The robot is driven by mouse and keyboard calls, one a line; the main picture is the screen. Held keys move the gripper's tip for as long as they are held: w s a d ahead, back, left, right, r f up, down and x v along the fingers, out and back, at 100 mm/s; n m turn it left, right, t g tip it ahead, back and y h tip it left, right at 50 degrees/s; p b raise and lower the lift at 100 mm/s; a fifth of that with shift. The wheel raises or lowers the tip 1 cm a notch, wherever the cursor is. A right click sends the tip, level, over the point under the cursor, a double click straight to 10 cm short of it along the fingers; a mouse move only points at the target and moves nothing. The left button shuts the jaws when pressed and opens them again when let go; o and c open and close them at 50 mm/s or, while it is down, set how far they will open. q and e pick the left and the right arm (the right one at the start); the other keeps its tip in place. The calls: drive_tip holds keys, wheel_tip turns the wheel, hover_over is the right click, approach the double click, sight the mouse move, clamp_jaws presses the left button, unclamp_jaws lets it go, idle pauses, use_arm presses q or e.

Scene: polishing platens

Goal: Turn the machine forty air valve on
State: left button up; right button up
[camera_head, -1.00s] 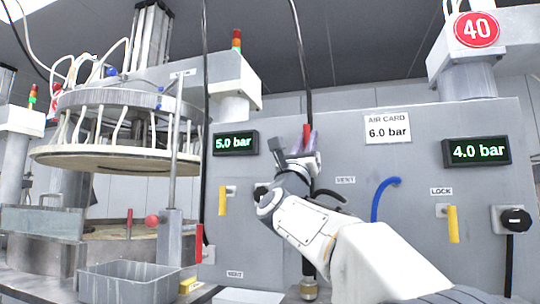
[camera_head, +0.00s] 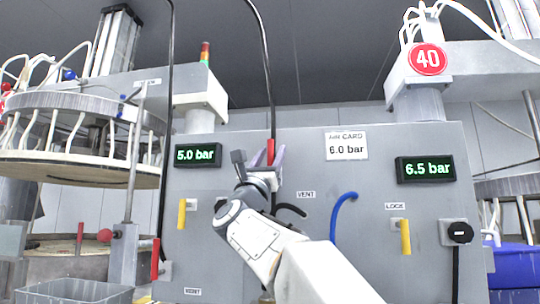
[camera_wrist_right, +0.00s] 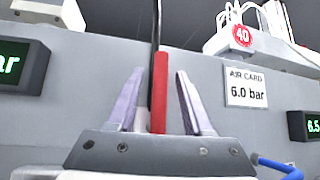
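The round red "40" sign (camera_head: 427,59) marks the machine at the right. Its grey panel carries a green display (camera_head: 427,169) reading 6.5 bar. A red vertical handle (camera_wrist_right: 159,92) rises in front of the panel with a dark hose above it. My right gripper (camera_head: 264,160) is at this handle. In the right wrist view, the gripper's two pale fingers (camera_wrist_right: 160,100) stand apart on either side of the handle, with a gap on each side. Whether the handle lies deep between them is unclear. My left gripper is not in view.
Yellow handles sit at the left (camera_head: 182,213) and by the LOCK label (camera_head: 405,236). A second display (camera_head: 198,155) reads 5.0 bar, and an air card (camera_head: 346,146) reads 6.0 bar. A blue hose (camera_head: 341,212) curves right of my arm. A round platen machine (camera_head: 80,168) stands left.

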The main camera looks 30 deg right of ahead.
drive_tip(key=b+v, duration=0.4)
drive_tip(key=v, duration=0.6)
drive_tip(key=shift+s+a+f, duration=0.1)
drive_tip(key=shift+a+f, duration=0.05)
drive_tip(key=shift+f, duration=0.05)
